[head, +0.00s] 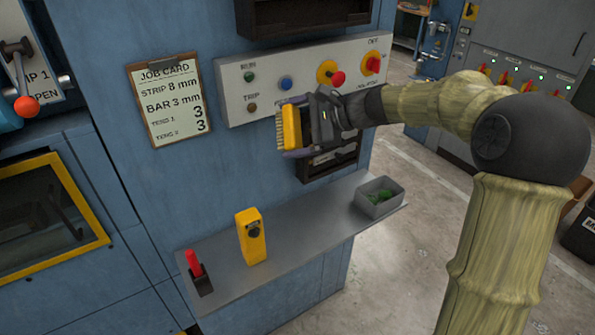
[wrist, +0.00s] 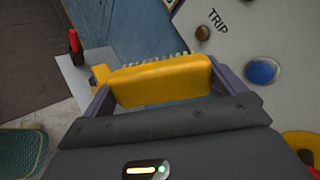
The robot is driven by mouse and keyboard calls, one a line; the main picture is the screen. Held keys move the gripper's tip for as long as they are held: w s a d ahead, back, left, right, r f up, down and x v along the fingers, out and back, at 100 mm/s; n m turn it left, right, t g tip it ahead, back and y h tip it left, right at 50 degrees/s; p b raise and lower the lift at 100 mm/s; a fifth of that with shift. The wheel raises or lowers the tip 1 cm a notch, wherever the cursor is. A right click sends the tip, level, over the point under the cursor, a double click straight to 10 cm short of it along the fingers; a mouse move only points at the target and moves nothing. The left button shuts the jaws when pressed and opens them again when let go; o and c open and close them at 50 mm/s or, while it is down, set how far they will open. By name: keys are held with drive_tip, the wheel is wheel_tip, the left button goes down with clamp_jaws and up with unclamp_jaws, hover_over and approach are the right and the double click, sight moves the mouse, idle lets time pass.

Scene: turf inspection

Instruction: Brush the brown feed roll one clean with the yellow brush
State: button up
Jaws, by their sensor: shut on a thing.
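My gripper (head: 298,128) is shut on the yellow brush (head: 291,127), in front of the lower part of the control panel. The brush's pale bristles face left, away from my gripper. In the wrist view, the yellow brush (wrist: 160,82) lies between the two fingers of my gripper (wrist: 165,90), with bristles showing along its far edge. I cannot make out a brown feed roll in either view. A yellow-framed window (head: 50,215) on the machine at the left shows dark, unclear parts inside.
A grey shelf (head: 300,245) below carries a red-handled tool (head: 194,264), a yellow device (head: 251,237) and a grey bin (head: 379,198) with green pieces. The control panel (head: 300,75) with buttons is close behind my gripper. A job card (head: 168,100) hangs left.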

wheel_tip(320, 180, up, 16)
drive_tip(key=w+d+m+t, duration=0.1)
drive_tip(key=d+m+t, duration=0.1)
drive_tip(key=m+t, duration=0.4)
wheel_tip(320, 180, up, 14)
drive_tip(key=r+m+t+h, duration=0.1)
drive_tip(key=m+t+h, duration=0.1)
drive_tip(key=t, duration=0.3)
hover_over(300, 124)
drive_tip(key=v, duration=0.4)
drive_tip(key=shift+w+f, duration=0.15)
drive_tip(key=shift+f, duration=0.1)
